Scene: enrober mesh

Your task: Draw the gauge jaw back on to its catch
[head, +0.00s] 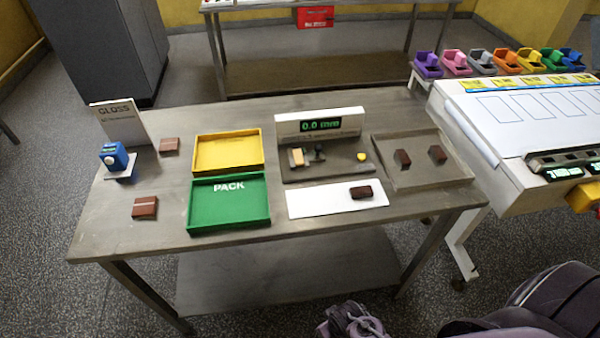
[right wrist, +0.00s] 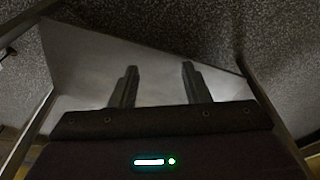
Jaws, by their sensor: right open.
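The gauge (head: 320,124) stands at the back of the steel table, with a green readout that starts 0.0. On its dark base plate (head: 325,170) are a beige block (head: 297,157), a small black upright piece (head: 319,153) and a yellow knob (head: 361,157). The block and black piece look like the jaw parts; I cannot tell which one slides, nor make out the catch. My right gripper (right wrist: 160,75) is open and empty in the right wrist view, with a pale flat surface beyond its fingers. It is away from the gauge. My left gripper is out of view.
A brown chocolate (head: 361,192) lies on the white strip (head: 310,202) before the gauge. A grey tray (head: 425,180) with two chocolates stands right. Yellow (head: 228,135) and green PACK (head: 230,222) trays stand left. Two chocolates, a blue device (head: 114,156) and GLOSS card (head: 118,122) are farther left.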

